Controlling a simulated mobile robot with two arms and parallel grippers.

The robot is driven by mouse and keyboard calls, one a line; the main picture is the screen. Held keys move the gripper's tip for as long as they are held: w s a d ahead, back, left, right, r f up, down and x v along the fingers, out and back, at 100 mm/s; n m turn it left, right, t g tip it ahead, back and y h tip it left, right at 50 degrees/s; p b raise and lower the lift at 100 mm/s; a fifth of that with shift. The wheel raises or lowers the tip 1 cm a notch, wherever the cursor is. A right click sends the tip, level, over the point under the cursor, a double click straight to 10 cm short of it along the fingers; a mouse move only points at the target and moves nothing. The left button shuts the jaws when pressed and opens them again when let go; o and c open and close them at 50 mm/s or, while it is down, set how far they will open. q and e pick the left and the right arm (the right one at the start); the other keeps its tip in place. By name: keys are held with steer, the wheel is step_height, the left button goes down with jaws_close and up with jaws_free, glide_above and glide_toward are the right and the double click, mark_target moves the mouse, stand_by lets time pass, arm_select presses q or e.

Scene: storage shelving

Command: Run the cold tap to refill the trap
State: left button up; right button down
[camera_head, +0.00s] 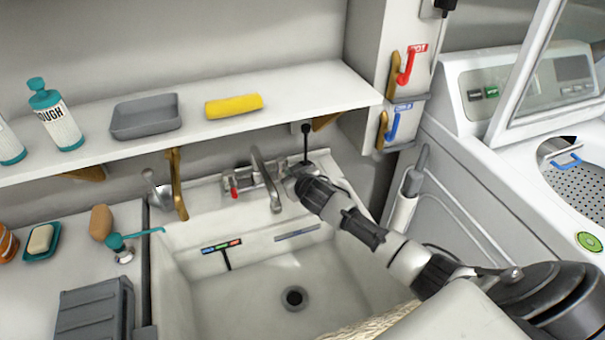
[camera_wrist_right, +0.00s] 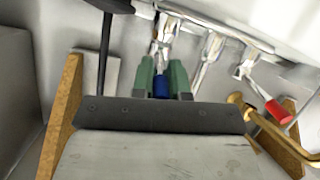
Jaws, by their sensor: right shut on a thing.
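My right gripper (camera_head: 296,180) is at the right side of the tap at the back of the white sink (camera_head: 190,262). In the right wrist view its green fingers (camera_wrist_right: 162,80) are shut on the blue tap handle (camera_wrist_right: 161,88). In the head view the gripper hides that handle. The chrome spout (camera_head: 266,178) stands left of the gripper. The red tap handle (camera_head: 234,186) is left of the spout; it also shows in the right wrist view (camera_wrist_right: 279,112). The drain (camera_head: 294,298) is open to view, and no water stream shows. My left gripper is not in view.
A shelf (camera_head: 290,93) above the sink holds a yellow item (camera_head: 233,105), a grey tray (camera_head: 146,116) and a bottle (camera_head: 55,118). Red (camera_head: 405,66) and blue (camera_head: 391,125) levers are on the wall panel. A machine (camera_head: 475,190) stands at right.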

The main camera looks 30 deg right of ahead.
steer(key=shift+w+a+r+m+h+b, duration=0.1)
steer(key=shift+a+m+h+b, duration=0.25)
steer(key=shift+a+m+h, duration=0.35)
steer(key=shift+d, duration=0.2)
steer(key=c, duration=1.1)
jaws_free()
steer(key=shift+a, duration=0.1)
steer(key=v, duration=1)
steer(key=shift+s+a+r+p, duration=0.15)
steer(key=shift+s+r+p, duration=0.1)
steer(key=shift+p, duration=0.05)
steer(key=shift+r, duration=0.1)
